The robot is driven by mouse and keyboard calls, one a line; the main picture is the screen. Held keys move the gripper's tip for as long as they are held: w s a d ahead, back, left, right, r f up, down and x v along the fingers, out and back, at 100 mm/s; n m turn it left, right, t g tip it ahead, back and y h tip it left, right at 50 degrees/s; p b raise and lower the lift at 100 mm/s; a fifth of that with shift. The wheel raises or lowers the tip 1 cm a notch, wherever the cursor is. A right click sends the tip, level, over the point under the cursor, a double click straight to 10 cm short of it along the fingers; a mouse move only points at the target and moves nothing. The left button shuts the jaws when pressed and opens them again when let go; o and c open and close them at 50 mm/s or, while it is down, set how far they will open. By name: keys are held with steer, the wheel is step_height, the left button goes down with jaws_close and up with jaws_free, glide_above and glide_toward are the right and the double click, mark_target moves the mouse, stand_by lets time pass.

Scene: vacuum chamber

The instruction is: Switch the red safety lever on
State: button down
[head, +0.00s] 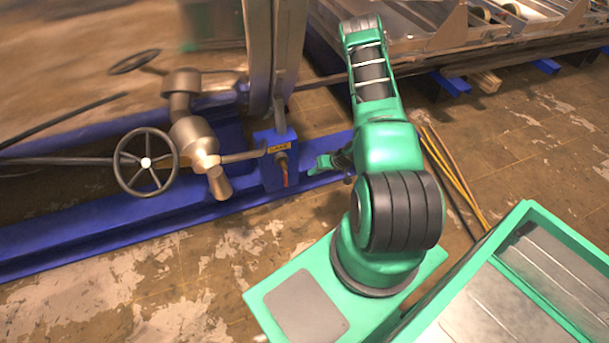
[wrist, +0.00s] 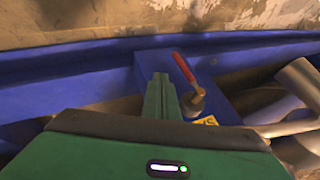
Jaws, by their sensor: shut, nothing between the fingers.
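The red safety lever (head: 285,178) is on the face of a blue box (head: 270,172) with a yellow label, in the middle of the head view. It hangs downward there. In the wrist view the red lever (wrist: 184,68) points up and slightly left from its round metal pivot (wrist: 194,101). My green gripper (head: 322,165) is to the right of the box in the head view. In the wrist view my gripper's fingers (wrist: 160,90) are together and empty, just left of the lever and pivot. Whether they touch the lever I cannot tell.
A handwheel (head: 146,162) and metal pipe fittings (head: 195,142) stand left of the box. Yellow and black rods (head: 452,170) lie on the floor right of my arm. The floor before the box is open.

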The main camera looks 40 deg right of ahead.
mark_target(286, 179)
steer(key=w+a+f, duration=0.5)
steer(key=w+f, duration=0.1)
steer(key=f, duration=0.1)
steer(key=shift+w+a, duration=0.3)
steer(key=shift+a, duration=0.05)
steer(key=shift+a, duration=0.15)
